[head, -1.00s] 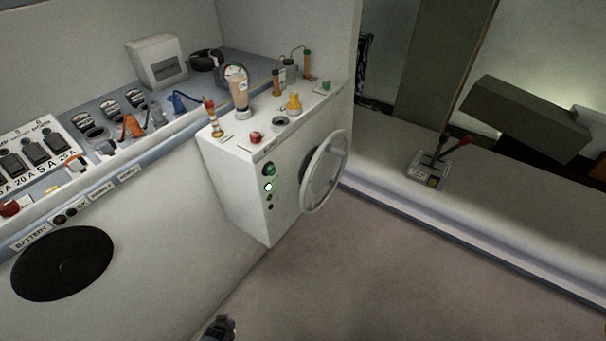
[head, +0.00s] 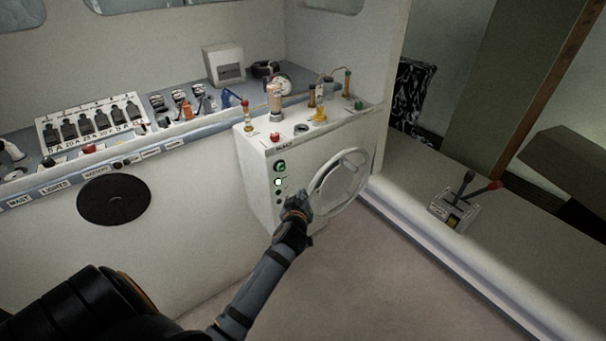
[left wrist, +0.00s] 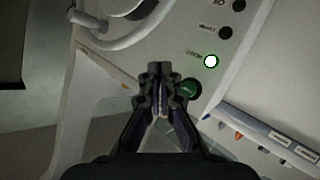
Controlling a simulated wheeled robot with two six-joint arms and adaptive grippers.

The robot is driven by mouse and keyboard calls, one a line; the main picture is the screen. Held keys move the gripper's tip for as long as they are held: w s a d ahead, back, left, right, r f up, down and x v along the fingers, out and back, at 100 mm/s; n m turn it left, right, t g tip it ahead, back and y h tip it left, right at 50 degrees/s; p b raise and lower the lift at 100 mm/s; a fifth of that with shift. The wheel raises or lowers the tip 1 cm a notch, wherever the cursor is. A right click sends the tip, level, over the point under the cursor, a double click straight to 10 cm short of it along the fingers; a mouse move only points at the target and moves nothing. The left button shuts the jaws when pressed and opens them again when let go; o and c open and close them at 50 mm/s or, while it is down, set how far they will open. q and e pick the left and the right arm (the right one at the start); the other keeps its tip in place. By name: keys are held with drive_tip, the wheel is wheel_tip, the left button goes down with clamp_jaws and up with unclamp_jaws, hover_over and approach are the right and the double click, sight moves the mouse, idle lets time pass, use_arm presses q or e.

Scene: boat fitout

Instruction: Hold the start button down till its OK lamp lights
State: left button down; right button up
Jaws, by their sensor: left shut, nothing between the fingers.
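The green start button (head: 280,167) is on the front panel of the white console, near its left edge. Just below it a lamp (head: 278,182) glows white, with dark lamps (head: 279,201) further down. In the left wrist view, the button (left wrist: 191,88) sits beside the lit lamp (left wrist: 210,61); the lamp marked OK (left wrist: 238,5) at the top edge is dark. My left gripper (head: 297,202) is shut and empty, in front of the panel, below and right of the button. The left wrist view shows its fingertips (left wrist: 160,70) left of the button, seemingly apart from it. My right gripper is out of view.
A steering wheel (head: 343,182) stands out from the panel just right of my left gripper. Small fittings and a red button (head: 275,137) are on the console top. A lever unit (head: 455,208) sits on the ledge at right. The floor in front is clear.

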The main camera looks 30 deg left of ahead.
sight(281, 167)
use_arm(q)
drive_tip(key=w+a+r, duration=0.2)
drive_tip(key=w+a, duration=0.1)
drive_tip(key=a, duration=0.4)
drive_tip(key=shift+w+a+n, duration=0.3)
drive_tip(key=shift+w+a, duration=0.05)
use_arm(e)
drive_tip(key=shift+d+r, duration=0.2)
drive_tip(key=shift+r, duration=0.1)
use_arm(q)
drive_tip(key=shift+a, duration=0.1)
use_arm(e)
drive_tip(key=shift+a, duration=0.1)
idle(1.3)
use_arm(q)
drive_tip(key=shift+w+a, duration=0.15)
drive_tip(key=shift+a, duration=0.1)
drive_tip(key=shift+w+a+r, duration=0.1)
drive_tip(key=shift+w+a, duration=0.05)
drive_tip(key=shift+a, duration=0.35)
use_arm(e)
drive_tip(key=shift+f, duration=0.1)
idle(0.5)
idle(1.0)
use_arm(q)
drive_tip(key=shift+s+d, duration=0.35)
drive_tip(key=shift+d, duration=0.55)
